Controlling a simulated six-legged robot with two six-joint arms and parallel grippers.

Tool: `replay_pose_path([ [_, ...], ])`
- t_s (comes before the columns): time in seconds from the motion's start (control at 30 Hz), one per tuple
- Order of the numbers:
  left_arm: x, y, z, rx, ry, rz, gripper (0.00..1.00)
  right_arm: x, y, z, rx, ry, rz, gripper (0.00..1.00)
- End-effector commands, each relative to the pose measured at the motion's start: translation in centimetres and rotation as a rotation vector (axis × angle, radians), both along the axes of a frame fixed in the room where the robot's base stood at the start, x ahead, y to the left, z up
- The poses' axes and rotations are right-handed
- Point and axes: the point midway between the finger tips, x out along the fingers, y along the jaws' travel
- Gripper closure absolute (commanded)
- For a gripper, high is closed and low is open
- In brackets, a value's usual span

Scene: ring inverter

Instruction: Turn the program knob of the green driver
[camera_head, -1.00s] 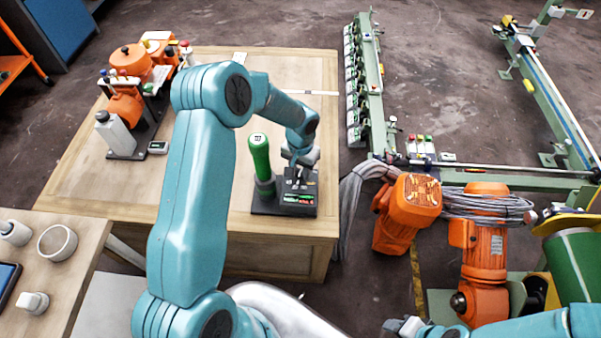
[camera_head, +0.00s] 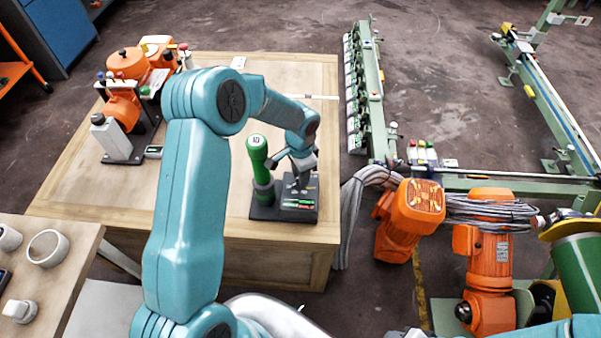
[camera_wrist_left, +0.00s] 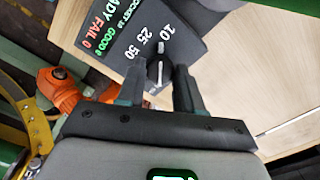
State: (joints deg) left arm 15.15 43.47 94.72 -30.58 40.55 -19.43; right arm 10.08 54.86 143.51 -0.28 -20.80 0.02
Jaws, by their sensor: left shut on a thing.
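The green driver (camera_head: 259,158) stands upright in a black stand with a control panel (camera_head: 268,212) on the wooden table. In the left wrist view the panel (camera_wrist_left: 122,50) carries a lit display and the marks 10, 25 and 50. The black program knob (camera_wrist_left: 157,70) with a white line sits below these marks. My left gripper (camera_head: 298,180) is over the panel, right of the driver. In the left wrist view its two fingers (camera_wrist_left: 158,88) are on either side of the knob, shut on it. The knob is hidden in the head view. My right gripper is out of view.
The wooden table (camera_head: 100,185) has free room left of my left arm. An orange machine (camera_head: 125,105) and a grey bottle (camera_head: 115,138) stand at its back left. An orange motor (camera_head: 412,215) and grey cables (camera_head: 355,205) are right of the table.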

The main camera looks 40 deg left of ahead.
Motion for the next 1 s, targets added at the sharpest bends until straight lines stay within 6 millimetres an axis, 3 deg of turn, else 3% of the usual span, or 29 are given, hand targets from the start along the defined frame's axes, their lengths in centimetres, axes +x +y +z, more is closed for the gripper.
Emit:
replay_pose_path([
  [0.43, 0.0, 0.0, 0.1, 0.001, 0.002, -0.008, 0.95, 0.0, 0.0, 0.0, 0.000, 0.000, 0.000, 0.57],
  [0.47, 0.0, 0.0, 0.1, 0.001, 0.002, -0.008, 0.58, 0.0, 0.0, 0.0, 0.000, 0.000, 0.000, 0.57],
  [0.5, 0.0, 0.0, 0.1, 0.001, 0.002, -0.008, 0.45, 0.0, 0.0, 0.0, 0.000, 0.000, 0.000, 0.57],
  [0.53, 0.0, 0.0, 0.1, 0.000, 0.001, -0.008, 0.39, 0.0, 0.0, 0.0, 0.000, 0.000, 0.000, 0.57],
  [0.83, 0.0, 0.0, 0.1, 0.001, 0.000, -0.008, 0.39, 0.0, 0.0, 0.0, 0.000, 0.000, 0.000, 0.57],
  [1.0, 0.1, 0.0, 2.1, 0.001, -0.005, -0.007, 0.39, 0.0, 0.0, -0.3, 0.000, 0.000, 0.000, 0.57],
])
